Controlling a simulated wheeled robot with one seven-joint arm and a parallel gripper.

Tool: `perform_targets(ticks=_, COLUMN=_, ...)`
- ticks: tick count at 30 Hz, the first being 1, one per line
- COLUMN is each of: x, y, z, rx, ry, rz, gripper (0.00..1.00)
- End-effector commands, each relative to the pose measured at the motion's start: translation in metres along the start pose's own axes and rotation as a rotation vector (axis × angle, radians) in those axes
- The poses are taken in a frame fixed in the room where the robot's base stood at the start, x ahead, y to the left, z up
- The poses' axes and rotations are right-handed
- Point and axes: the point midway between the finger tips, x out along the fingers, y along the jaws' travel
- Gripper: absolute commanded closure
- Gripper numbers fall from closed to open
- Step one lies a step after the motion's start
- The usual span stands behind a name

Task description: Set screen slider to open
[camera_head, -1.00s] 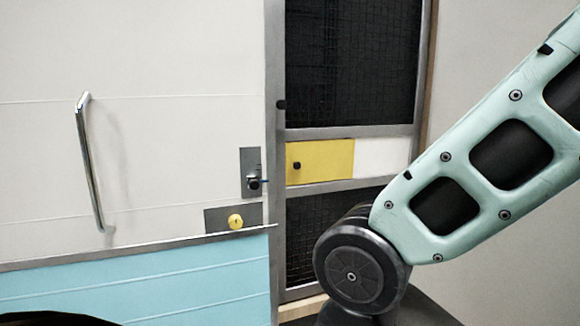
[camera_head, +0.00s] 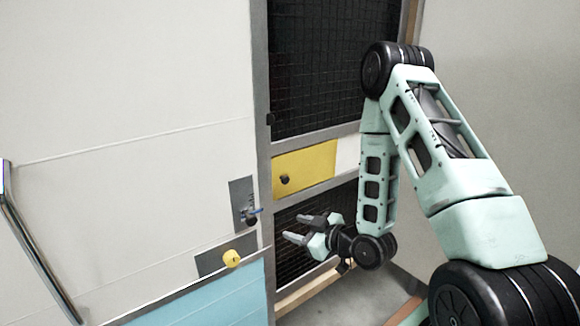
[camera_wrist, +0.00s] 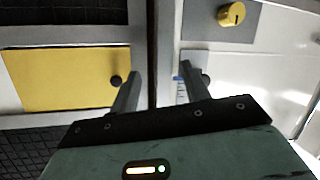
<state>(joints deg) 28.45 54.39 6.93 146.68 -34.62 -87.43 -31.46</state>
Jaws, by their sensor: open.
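The screen slider is a yellow panel (camera_head: 305,168) with a small black knob (camera_head: 285,180) near its left edge. It sits in the band between the upper and lower dark mesh of the screen door, with a white part (camera_head: 347,154) to its right. My gripper (camera_head: 296,228) is open and empty below the yellow panel, in front of the lower mesh and apart from the knob. The wrist view, turned over, shows the yellow panel (camera_wrist: 60,82) at left, its knob (camera_wrist: 116,80) just left of one fingertip. My fingers (camera_wrist: 160,72) stand apart around the frame's edge.
A long metal handle (camera_head: 32,245) is at far left. A plain wall (camera_head: 490,110) bounds the right.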

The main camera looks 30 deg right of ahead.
Motion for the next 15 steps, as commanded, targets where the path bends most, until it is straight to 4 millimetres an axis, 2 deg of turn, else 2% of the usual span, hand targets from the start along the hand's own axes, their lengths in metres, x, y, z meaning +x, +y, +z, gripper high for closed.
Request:
perform_targets(ticks=1, x=-0.016, y=0.016, z=-0.007, rx=0.022, ry=0.039, rz=0.053, gripper=0.53)
perform_targets(ticks=3, x=-0.032, y=0.033, z=-0.009, rx=0.035, ry=0.101, rz=0.122, gripper=0.53)
perform_targets(ticks=7, x=-0.054, y=0.053, z=-0.012, rx=0.05, ry=0.181, rz=0.219, gripper=0.53)
perform_targets(ticks=11, x=-0.065, y=0.061, z=-0.012, rx=0.056, ry=0.216, rz=0.264, gripper=0.53)
perform_targets(ticks=15, x=-0.061, y=0.062, z=-0.01, rx=0.053, ry=0.22, rz=0.266, gripper=0.53)
